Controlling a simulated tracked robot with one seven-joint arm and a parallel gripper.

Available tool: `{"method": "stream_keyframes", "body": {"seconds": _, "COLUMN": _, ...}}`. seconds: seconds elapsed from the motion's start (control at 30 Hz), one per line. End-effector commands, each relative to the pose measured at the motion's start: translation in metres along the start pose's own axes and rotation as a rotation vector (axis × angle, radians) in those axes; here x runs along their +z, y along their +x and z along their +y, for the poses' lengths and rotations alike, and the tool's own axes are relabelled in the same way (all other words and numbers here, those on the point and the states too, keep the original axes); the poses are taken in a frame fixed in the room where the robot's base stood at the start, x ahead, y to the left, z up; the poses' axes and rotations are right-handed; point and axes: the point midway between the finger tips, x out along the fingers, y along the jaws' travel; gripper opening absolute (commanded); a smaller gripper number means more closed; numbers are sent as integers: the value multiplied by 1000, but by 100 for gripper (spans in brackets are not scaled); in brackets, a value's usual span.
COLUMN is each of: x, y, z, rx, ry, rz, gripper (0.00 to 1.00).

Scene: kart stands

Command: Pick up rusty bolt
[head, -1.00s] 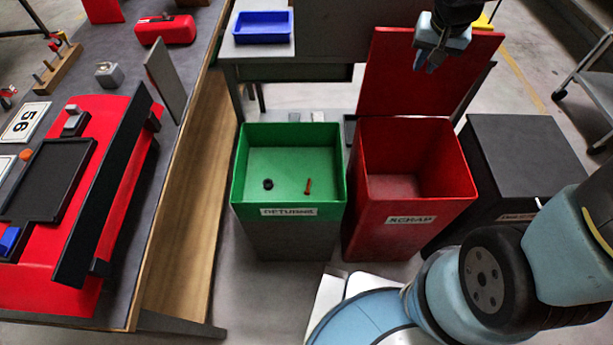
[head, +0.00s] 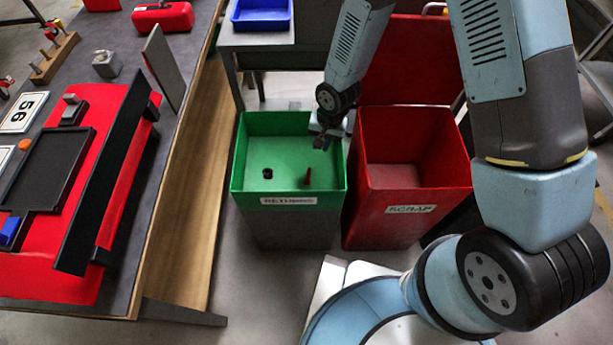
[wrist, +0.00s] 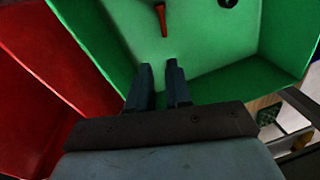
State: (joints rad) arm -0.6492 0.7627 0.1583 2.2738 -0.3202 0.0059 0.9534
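The rusty bolt (head: 308,177) stands or lies in the green RETURNS bin (head: 240,185), right of its middle; I cannot tell its tilt exactly. It also shows at the top of the wrist view (wrist: 161,19), beyond my fingertips. My gripper (head: 320,141) hangs over the right part of the green bin, above the bolt and apart from it. In the wrist view my two fingers (wrist: 160,66) are apart with nothing between them, so it is open.
A dark round part (head: 267,173) lies left of the bolt in the same bin. The red SCRAP bin (head: 408,210) with its raised lid stands close on the right. A workbench (head: 150,215) edge runs along the left. A blue tray (head: 262,14) sits behind.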

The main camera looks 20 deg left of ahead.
Motion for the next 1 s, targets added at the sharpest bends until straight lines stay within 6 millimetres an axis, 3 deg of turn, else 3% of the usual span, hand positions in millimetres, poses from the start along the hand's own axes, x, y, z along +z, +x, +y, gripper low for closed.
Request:
{"method": "stream_keyframes", "body": {"seconds": 0.2, "x": 14, "y": 23, "z": -6, "rx": -5, "ry": 2, "rz": -22, "gripper": 19}}
{"method": "stream_keyframes", "body": {"seconds": 0.7, "x": 15, "y": 89, "z": -6, "rx": -5, "ry": 2, "rz": -23, "gripper": 19}}
{"method": "stream_keyframes", "body": {"seconds": 1.0, "x": 15, "y": 107, "z": -6, "rx": -6, "ry": 3, "rz": -21, "gripper": 19}}
